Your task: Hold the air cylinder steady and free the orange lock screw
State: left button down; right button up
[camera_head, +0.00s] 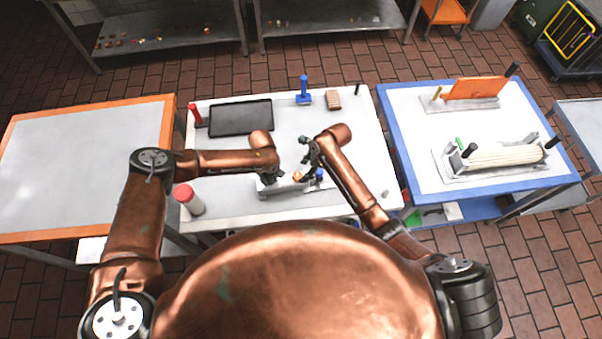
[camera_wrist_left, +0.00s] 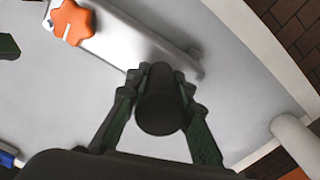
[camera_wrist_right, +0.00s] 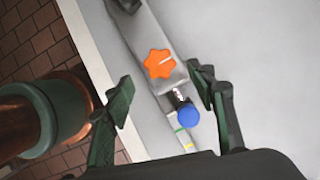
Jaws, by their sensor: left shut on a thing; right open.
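The pale air cylinder unit (camera_head: 286,188) lies on the white-topped table, partly hidden by my arms. The star-shaped orange lock screw (camera_wrist_right: 160,64) sits on its body; it also shows in the left wrist view (camera_wrist_left: 72,22) and, small, in the head view (camera_head: 298,176). My left gripper (camera_wrist_left: 160,92) is shut on a dark round part of the cylinder (camera_wrist_left: 159,112) at one end. My right gripper (camera_wrist_right: 172,92) is open and empty. Its fingers are spread on either side of the body, with the orange screw beyond their tips. A blue knob (camera_wrist_right: 187,117) shows between them.
A black tray (camera_head: 241,118), a blue-handled tool (camera_head: 303,92) and a brown block (camera_head: 333,100) stand at the back of the table. A red-topped white canister (camera_head: 189,200) stands at front left. A blue-edged table (camera_head: 405,130) holds other fixtures at right.

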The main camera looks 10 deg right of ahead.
aim_at(299, 176)
jog(key=shift+x, duration=2)
jog(key=c, duration=1.2)
